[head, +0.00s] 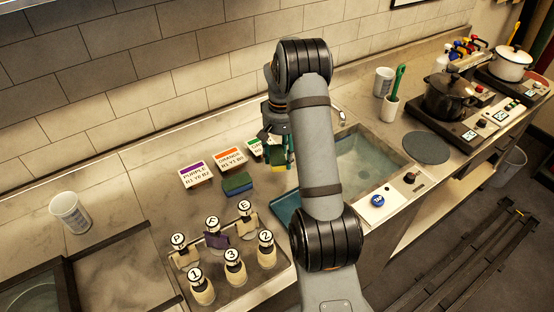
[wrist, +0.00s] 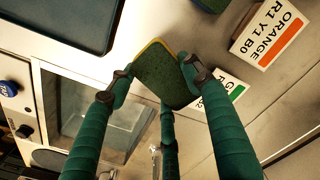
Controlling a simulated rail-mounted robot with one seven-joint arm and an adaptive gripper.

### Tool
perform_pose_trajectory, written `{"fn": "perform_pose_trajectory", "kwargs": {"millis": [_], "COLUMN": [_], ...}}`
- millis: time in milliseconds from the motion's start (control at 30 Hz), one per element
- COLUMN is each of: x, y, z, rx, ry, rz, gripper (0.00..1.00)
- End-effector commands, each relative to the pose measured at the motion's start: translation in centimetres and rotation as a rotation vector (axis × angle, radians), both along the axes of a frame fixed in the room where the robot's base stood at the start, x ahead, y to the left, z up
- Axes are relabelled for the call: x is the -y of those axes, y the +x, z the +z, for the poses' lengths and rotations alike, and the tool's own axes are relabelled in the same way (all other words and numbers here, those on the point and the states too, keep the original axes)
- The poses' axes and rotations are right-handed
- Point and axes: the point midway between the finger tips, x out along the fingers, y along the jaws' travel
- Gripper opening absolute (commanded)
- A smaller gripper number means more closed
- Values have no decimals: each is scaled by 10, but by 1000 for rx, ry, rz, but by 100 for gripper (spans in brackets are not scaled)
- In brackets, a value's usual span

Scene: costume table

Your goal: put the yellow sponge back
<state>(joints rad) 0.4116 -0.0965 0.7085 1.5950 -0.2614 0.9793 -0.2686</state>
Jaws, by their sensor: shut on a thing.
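My gripper (wrist: 148,80) is shut on a sponge with a dark green scouring top and a yellow edge, the yellow sponge (wrist: 164,78). The sponge sits between the two green-sleeved fingers in the wrist view. In the head view my gripper (head: 277,143) is above the counter by the sink's left side, with the sponge (head: 278,167) low between the fingers and partly hidden. I cannot tell whether the sponge touches the counter. Another sponge, green on top with a blue side (head: 237,184), lies to the left on the counter. It also shows at the wrist view's top edge (wrist: 209,4).
Purple (head: 197,175), orange (head: 230,160) and green (head: 255,148) label cards stand behind the sponges. A blue tray (head: 286,213) lies in front, beside the sink (head: 368,160). Several labelled bottles (head: 233,255) stand at the front left. My arm hides part of the tray and sink.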

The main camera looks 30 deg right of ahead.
Motion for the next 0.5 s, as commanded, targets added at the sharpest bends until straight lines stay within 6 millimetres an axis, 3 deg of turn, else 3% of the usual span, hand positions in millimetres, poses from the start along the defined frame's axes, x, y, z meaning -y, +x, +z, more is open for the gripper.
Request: {"fn": "perform_pose_trajectory", "kwargs": {"millis": [167, 500], "x": [-5, -5], "y": [13, 12], "z": [-8, -47], "rx": [1, -1], "ry": [0, 0], "rz": [-1, 0], "gripper": [29, 29]}}
